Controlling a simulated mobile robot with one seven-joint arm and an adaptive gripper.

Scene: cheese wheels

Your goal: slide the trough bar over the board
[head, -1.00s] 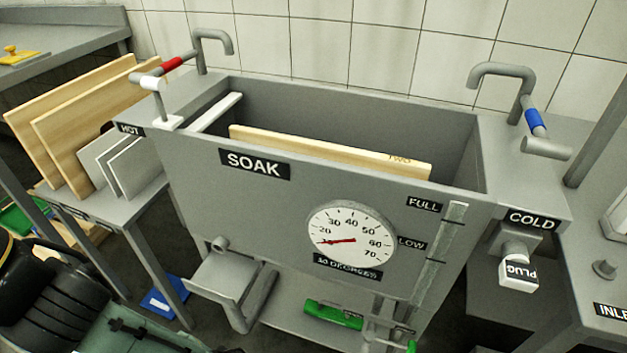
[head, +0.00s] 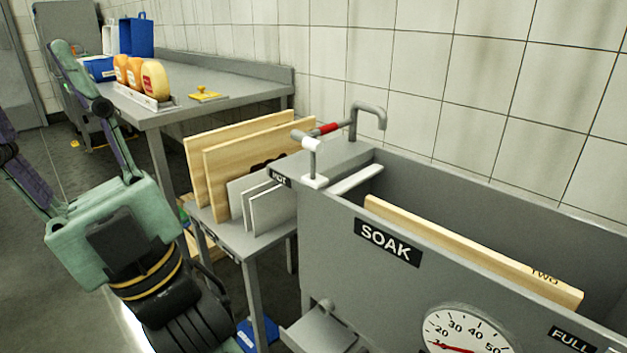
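The trough bar (head: 356,180) is a pale strip lying across the left end of the grey soak trough (head: 338,240). A white upright post with a foot (head: 314,182) stands at its front end, on the trough rim. A light wooden board (head: 450,240) marked TWO leans inside the trough, to the right of the bar and apart from it. Its lower part is hidden by the front wall. My arm's green and black links fill the left of the head view. I cannot make out my gripper's fingers.
Wooden boards (head: 250,160) and pale panels stand on a side table left of the trough. A worktop (head: 225,92) behind holds bottles, a yellow-handled tool and blue containers. The right of the trough is out of view.

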